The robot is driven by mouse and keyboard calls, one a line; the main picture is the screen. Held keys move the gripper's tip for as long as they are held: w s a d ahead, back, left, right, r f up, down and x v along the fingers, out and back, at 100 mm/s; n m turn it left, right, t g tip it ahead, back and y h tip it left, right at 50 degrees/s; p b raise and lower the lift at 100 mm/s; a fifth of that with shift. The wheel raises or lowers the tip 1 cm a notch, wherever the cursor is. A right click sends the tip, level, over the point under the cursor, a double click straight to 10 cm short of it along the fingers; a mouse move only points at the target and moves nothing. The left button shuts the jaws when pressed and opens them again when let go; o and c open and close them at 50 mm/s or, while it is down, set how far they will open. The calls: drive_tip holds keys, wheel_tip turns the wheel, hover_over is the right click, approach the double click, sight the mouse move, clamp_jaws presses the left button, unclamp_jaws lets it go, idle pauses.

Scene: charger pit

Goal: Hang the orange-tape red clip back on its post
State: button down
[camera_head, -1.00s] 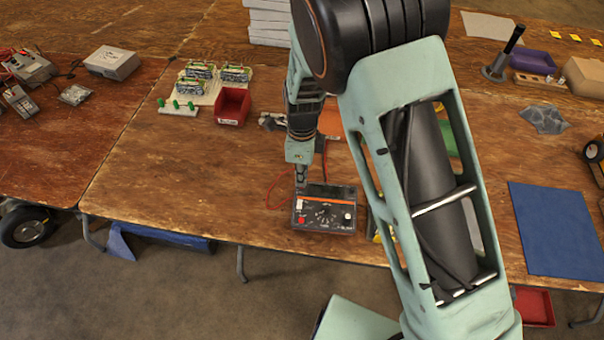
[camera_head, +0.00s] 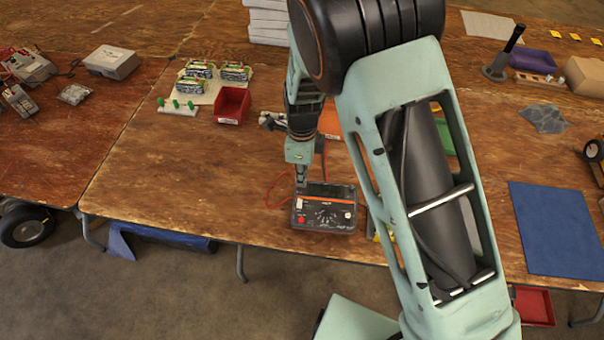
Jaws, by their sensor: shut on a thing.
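A black charger (camera_head: 324,215) with an orange stripe, a dial and red and white parts on its face sits near the front edge of the middle table. My gripper (camera_head: 301,183) points down at the charger's back left corner. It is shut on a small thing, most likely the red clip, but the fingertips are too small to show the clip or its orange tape. A red lead (camera_head: 270,190) loops on the table left of the charger and runs up towards my fingertips. The post cannot be made out.
A red bin (camera_head: 232,104) and a board with several green-edged packs (camera_head: 199,91) stand at the back left. My forearm hides the table right of the charger, where parts of an orange thing (camera_head: 331,122) and a green thing show. A blue mat (camera_head: 560,228) lies at the right. Bare wood lies left of the charger.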

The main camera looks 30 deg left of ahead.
drive_tip(key=c, duration=1.9)
unclamp_jaws()
drive_tip(key=shift+o, duration=1.1)
drive_tip(key=shift+r, duration=0.1)
drive_tip(key=shift+r+p, duration=2.8)
drive_tip(key=shift+r, duration=0.9)
